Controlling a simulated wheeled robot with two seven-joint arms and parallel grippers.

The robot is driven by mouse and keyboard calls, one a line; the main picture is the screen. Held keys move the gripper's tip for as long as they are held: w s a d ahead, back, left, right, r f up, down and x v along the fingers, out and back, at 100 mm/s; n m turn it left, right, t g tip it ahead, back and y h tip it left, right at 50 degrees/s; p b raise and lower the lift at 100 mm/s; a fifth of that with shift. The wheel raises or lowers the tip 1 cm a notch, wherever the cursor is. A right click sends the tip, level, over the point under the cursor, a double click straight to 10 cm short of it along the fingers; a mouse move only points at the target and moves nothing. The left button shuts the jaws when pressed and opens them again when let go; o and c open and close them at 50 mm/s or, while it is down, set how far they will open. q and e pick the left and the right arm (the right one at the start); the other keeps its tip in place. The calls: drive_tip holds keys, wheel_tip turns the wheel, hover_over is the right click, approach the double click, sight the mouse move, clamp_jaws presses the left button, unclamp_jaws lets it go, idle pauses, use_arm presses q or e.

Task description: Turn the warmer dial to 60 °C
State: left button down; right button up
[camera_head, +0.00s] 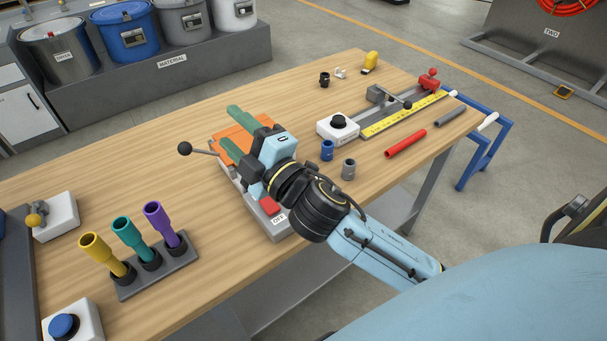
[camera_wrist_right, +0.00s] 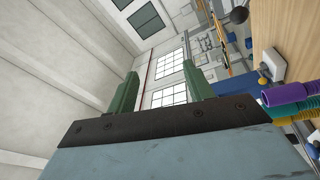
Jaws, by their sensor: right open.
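A grey device with an orange top (camera_head: 226,133), a red part (camera_head: 269,208) and a label reading OFF (camera_head: 278,219) sits on the bench; it looks like the warmer. My right gripper (camera_head: 234,131) hangs over it, open and empty, with two green fingers apart. The fingers also show in the wrist view (camera_wrist_right: 161,92), with nothing between them. My gripper and forearm hide much of the device, and I cannot make out a dial or temperature marks on it. My left gripper is not in view.
A black-ball lever (camera_head: 185,148) sticks out left of the device. A rack (camera_head: 155,272) with yellow, teal and purple tubes stands front left. A white box with a black knob (camera_head: 338,123), blue and grey fittings and a red tube (camera_head: 405,143) lie to the right.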

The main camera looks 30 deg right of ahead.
drive_tip(key=a+r+n+g+y, duration=0.2)
drive_tip(key=a+r+n+y, duration=0.4)
drive_tip(key=n+y, duration=0.5)
drive_tip(key=s+a+f+n+g+y, duration=0.3)
drive_tip(key=a+n+g, duration=0.4)
drive_tip(key=n+g, duration=0.85)
drive_tip(key=w+d+f+n+g+h, duration=0.1)
drive_tip(key=w+d+f+n+h, duration=0.1)
drive_tip(key=d+f+n+h, duration=0.65)
drive_tip(key=w+d+f+n+g+h, duration=0.15)
drive_tip(key=d+h, duration=0.35)
drive_tip(key=d, duration=0.5)
drive_tip(key=w+d+f+n+h, duration=0.1)
drive_tip(key=d+n+h, duration=0.1)
drive_tip(key=d+h, duration=0.5)
drive_tip(key=shift+m+y, duration=0.35)
drive_tip(key=shift+y, duration=0.5)
drive_tip(key=f, duration=0.4)
drive_tip(key=d+f, duration=0.1)
drive_tip(key=f, duration=0.3)
drive_tip(key=d+f, duration=0.1)
drive_tip(key=f, duration=0.3)
drive_tip(key=shift+w+f, duration=0.2)
drive_tip(key=shift+f, duration=0.05)
